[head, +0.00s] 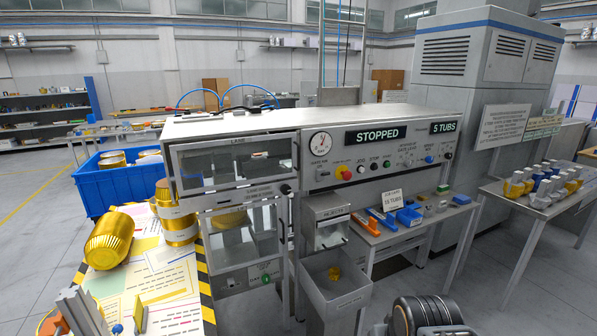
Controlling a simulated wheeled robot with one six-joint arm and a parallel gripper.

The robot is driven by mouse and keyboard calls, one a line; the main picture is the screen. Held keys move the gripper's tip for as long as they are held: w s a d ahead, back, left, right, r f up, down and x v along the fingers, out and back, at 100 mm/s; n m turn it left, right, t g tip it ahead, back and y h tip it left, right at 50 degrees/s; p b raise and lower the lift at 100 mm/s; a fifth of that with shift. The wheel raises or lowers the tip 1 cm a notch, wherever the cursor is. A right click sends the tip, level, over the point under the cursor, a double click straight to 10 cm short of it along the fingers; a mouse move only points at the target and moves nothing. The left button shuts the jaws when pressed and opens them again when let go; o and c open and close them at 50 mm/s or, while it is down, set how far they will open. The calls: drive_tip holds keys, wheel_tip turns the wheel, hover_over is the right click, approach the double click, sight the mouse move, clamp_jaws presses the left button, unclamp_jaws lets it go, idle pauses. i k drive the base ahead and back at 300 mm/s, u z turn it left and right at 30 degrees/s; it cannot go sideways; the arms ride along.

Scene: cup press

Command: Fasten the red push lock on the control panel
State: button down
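The control panel (409,165) is the light grey front of the machine, right of its windowed doors. A red push button (346,175), which looks like the red push lock, sits low on the panel's left part, below the round gauge (320,143). Whether it is pressed in or out is too small to tell. The display (375,136) reads STOPPED and a second display (444,127) reads 5 TUBS. A dark rounded part at the bottom edge, right of centre, looks like my arm, well apart from the panel. My gripper's fingers do not show.
A grey bin (335,296) with a yellow piece stands below the reject box (327,222).

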sight(347, 175)
drive_tip(key=u, duration=0.15)
drive_tip(key=i, duration=1.7)
drive_tip(key=z, duration=0.15)
